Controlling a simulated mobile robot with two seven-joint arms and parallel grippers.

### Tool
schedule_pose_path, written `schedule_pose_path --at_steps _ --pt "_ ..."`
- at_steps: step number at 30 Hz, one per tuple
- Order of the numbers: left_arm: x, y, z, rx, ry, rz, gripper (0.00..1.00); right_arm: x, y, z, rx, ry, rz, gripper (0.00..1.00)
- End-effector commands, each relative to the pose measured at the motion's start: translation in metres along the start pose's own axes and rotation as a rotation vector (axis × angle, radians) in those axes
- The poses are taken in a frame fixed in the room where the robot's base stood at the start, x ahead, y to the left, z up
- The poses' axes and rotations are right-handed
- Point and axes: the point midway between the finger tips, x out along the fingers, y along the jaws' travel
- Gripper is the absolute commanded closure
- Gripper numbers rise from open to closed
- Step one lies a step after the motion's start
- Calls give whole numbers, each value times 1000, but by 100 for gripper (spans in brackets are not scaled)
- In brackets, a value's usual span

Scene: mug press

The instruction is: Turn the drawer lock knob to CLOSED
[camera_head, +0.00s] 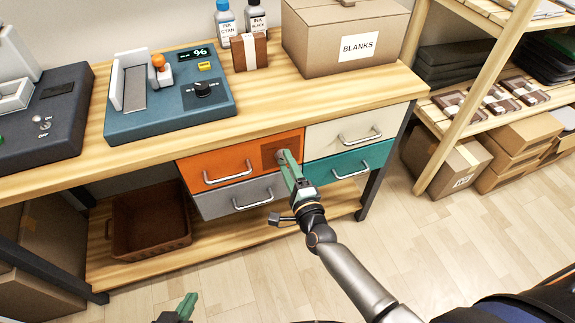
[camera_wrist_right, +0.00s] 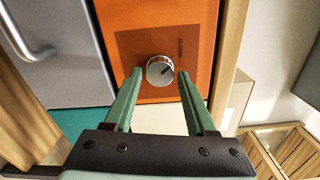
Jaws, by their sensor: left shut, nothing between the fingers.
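The orange drawer (camera_head: 235,159) is in the upper left of the drawer block, and it looks shut. Its round silver lock knob (camera_wrist_right: 160,70) sits on a darker square patch in the right wrist view. The knob's dark pointer line slants toward the upper right. Small lettering beside it is too small to read surely. My right gripper (camera_head: 284,158) is at this patch and hides the knob in the head view. Its green fingers (camera_wrist_right: 160,79) are open, one on each side of the knob, with visible gaps. My left gripper (camera_head: 187,305) is low at the bottom edge, shut and empty.
A white drawer (camera_head: 335,127), a teal drawer (camera_head: 373,160) and a grey drawer (camera_head: 222,200) surround the orange one; their bar handles stick out. The wooden tabletop (camera_head: 270,105) overhangs above. A brown bin (camera_head: 150,222) sits on the lower shelf.

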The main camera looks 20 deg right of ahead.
Motion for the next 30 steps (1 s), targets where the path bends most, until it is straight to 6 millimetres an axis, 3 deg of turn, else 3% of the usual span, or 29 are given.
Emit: schedule_pose_path --at_steps 4,15,20,30 --pt "0 0 0 -1 1 0 100 0 0 0 1 0 0 26" --pt "-1 0 -2 -1 1 0 100 -7 0 0 2 -1 1 26" --pt "-4 1 -5 -2 1 0 100 -32 0 0 2 -1 4 26" --pt "-6 2 -5 -3 -4 1 100 -101 0 0 1 -1 4 26"
